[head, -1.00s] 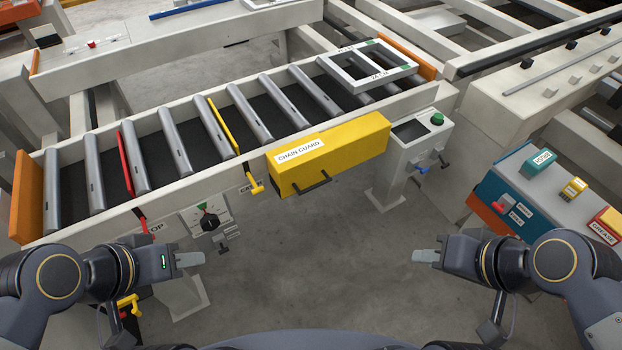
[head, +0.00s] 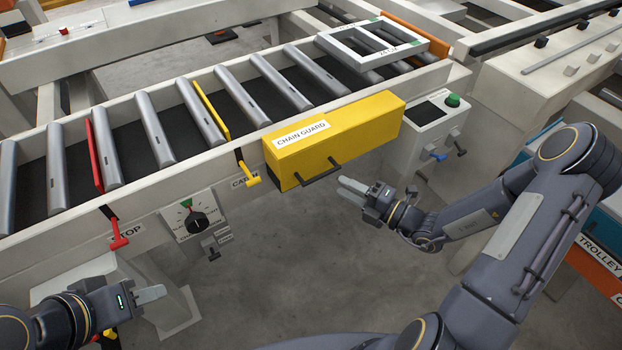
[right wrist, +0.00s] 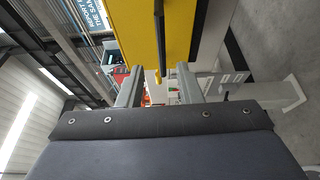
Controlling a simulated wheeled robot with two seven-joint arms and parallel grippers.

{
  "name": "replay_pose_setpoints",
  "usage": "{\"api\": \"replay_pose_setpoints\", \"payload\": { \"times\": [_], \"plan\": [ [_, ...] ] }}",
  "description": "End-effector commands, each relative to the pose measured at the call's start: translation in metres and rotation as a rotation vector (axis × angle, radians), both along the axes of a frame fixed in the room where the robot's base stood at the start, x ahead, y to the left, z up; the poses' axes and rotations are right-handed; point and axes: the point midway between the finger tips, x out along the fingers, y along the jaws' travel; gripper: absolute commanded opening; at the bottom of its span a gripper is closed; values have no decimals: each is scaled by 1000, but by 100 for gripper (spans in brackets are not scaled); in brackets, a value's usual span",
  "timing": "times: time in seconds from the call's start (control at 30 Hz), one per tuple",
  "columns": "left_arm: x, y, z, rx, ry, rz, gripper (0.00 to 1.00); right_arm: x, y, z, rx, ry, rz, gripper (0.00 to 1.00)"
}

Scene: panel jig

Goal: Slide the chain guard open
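The yellow chain guard (head: 335,135) is a long box on the near side of the roller conveyor, with a white label and a dark bar handle (head: 321,175) low on its front. My right gripper (head: 352,190) is just right of the handle in the head view. In the right wrist view, the fingers of my right gripper (right wrist: 159,88) are spread apart. The dark handle (right wrist: 158,40) shows ahead between them, against the yellow guard (right wrist: 165,25); contact cannot be told. My left gripper (head: 150,294) is at the lower left, away from the guard; its finger gap is unclear.
A grey control post with a green button (head: 452,100) stands right of the guard. Left of it are a yellow lever (head: 249,176), a dial (head: 197,220) and a red lever (head: 119,235). A white frame (head: 372,43) lies on the rollers. Floor below the guard is clear.

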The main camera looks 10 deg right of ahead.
Motion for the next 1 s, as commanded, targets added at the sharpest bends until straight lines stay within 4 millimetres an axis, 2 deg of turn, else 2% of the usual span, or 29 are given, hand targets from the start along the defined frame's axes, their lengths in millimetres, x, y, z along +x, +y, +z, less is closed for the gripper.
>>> {"api": "replay_pose_setpoints", "payload": {
  "times": [0.13, 0.53, 0.9, 0.93, 1.0],
  "plan": [
    [0, 0, -2, 0, 0, 0, 36, 10, 6, -4, 26, 19, -13, 32],
    [0, 0, -9, 0, 0, 0, 36, 52, 46, -3, 20, 16, -10, 32],
    [0, 0, -9, 0, 0, 0, 36, 59, 52, -3, 20, 17, -12, 32],
    [0, 0, -9, 0, 0, 0, 36, 59, 51, -3, 20, 17, -12, 31],
    [0, 0, -9, 0, 0, 0, 36, 59, 51, -3, 20, 17, -12, 22]
  ]
}}
